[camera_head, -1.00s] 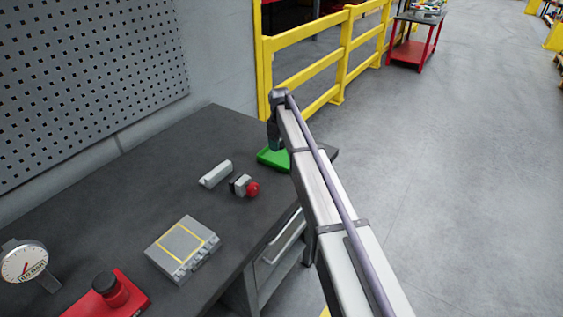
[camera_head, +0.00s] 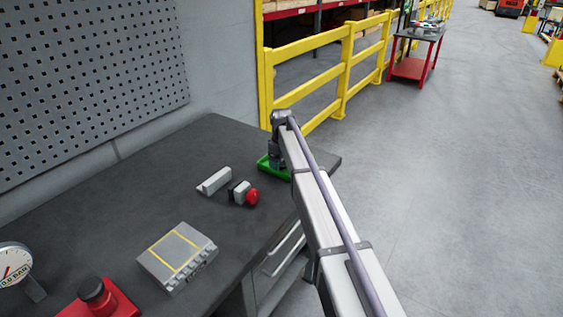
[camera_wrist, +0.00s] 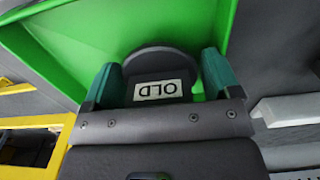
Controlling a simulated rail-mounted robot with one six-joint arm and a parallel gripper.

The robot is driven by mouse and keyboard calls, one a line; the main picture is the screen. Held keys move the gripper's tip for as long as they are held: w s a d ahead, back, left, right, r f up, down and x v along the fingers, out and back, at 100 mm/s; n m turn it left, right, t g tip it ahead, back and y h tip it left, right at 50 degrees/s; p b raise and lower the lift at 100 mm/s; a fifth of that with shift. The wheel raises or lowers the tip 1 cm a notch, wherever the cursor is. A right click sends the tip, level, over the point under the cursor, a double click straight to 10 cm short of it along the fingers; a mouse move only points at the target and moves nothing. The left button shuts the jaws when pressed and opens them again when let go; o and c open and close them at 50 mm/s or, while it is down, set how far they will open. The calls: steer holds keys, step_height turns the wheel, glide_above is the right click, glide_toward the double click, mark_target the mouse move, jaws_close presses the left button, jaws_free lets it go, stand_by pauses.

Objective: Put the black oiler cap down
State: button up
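The black oiler cap (camera_wrist: 163,62), a round dark disc with a white label reading "OLD" upside down, shows in the wrist view between the two teal fingers of my gripper (camera_wrist: 160,75). The fingers lie against its two sides, so my gripper looks shut on it. The green tray (camera_wrist: 75,35) spreads behind and around the cap; I cannot tell whether the cap touches its floor. In the head view my gripper (camera_head: 277,160) is at the green tray (camera_head: 264,168) near the bench's far right corner, and the cap is hidden.
The dark bench (camera_head: 120,190) also holds a pale block (camera_head: 214,181), a red-knobbed part (camera_head: 245,194), a grey box with a yellow outline (camera_head: 177,257), a red base with black knob (camera_head: 100,298) and a gauge (camera_head: 14,268). A yellow fence (camera_head: 345,60) stands beyond.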

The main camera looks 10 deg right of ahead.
step_height(320, 180, up, 13)
steer(key=p, duration=1.2)
steer(key=shift+f+p, duration=0.2)
steer(key=shift+p, duration=0.1)
steer(key=s+d+m, duration=0.1)
steer(key=s+m, duration=0.8)
steer(key=s, duration=3.1)
steer(key=shift+s+d+f, duration=0.15)
steer(key=shift+s+d, duration=0.15)
steer(key=shift+d, duration=0.1)
